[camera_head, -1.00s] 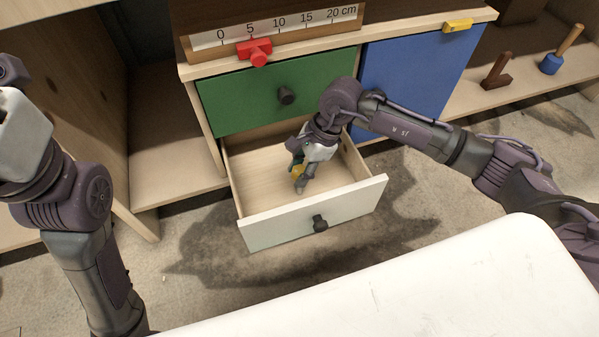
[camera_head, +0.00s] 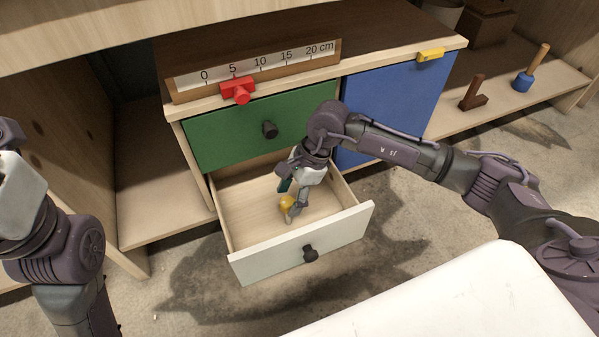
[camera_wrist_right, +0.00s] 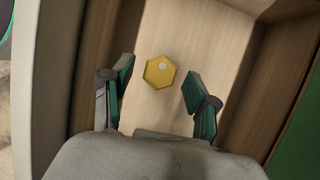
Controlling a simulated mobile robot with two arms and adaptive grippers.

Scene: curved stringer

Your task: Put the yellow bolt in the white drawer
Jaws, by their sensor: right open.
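The yellow bolt (camera_head: 286,202) lies inside the open white drawer (camera_head: 306,248). In the right wrist view the hexagonal yellow bolt (camera_wrist_right: 159,71) rests on the pale wooden drawer floor (camera_wrist_right: 150,108), just beyond my fingers. My right gripper (camera_head: 291,203) reaches down into the drawer. Its two fingers (camera_wrist_right: 155,92) are spread apart with nothing between them, and the bolt is in front of the gap. In the head view the fingers partly cover the bolt. My left arm is at the left edge, and its fingers are not visible.
Above the drawer is a shut green drawer (camera_head: 225,134) with a dark knob, and a blue door (camera_head: 398,108) is to its right. A ruler with a red slider (camera_head: 238,90) stands on top. A white surface (camera_head: 455,300) fills the front right.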

